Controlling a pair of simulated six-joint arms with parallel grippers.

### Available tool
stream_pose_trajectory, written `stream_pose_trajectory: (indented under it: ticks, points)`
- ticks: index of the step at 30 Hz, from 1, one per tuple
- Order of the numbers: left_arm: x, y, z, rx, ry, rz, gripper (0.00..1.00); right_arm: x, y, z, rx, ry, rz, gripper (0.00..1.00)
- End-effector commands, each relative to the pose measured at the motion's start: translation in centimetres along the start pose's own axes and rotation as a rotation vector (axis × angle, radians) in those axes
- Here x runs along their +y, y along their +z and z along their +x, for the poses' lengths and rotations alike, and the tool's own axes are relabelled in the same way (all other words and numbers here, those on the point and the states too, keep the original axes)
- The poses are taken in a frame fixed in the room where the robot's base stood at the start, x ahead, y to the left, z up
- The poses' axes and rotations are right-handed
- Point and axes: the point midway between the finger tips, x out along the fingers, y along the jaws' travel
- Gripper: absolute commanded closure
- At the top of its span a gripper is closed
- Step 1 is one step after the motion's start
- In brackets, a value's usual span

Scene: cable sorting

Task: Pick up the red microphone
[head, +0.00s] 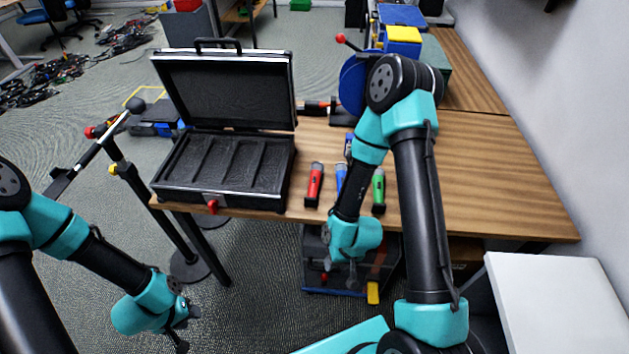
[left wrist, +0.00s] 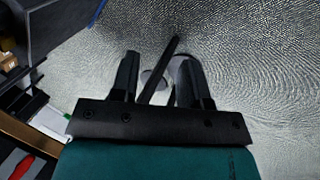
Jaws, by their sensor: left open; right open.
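The red microphone (head: 314,185) lies on the wooden table just right of the open black case (head: 225,200), near the table's front edge. A blue microphone (head: 341,176) lies to its right, partly hidden by my right arm, and a green microphone (head: 378,190) lies further right. My left gripper (head: 187,328) is open and empty, low in front of the table and left of the microphones. Its spread fingers also show in the left wrist view (left wrist: 158,65). My right gripper (head: 340,270) points down in front of the table edge, below the microphones, with nothing seen in it.
The case's lid is up and its slotted foam tray looks empty. A microphone stand (head: 125,165) stands left of the table. A dark box (head: 310,280) sits on the floor beneath the table front. A white surface (head: 550,300) is at lower right. The table's right side is clear.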

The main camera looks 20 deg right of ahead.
Motion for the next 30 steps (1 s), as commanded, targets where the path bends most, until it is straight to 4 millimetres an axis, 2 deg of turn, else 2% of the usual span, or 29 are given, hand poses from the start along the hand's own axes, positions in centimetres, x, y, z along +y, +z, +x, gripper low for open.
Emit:
stream_pose_trajectory:
  ticks: [14, 22, 30]
  points:
    - [0.00, 0.00, 0.00, 0.000, 0.000, 0.000, 0.58, 0.00, 0.00, 0.00, 0.000, 0.000, 0.000, 0.57]
    - [0.00, 0.00, 0.00, 0.000, 0.000, 0.000, 0.34, 0.00, 0.00, 0.00, 0.000, 0.000, 0.000, 0.57]
    - [0.00, -0.01, 0.00, 0.000, 0.000, 0.000, 0.34, -0.01, 0.00, 0.00, 0.000, 0.000, 0.000, 0.57]
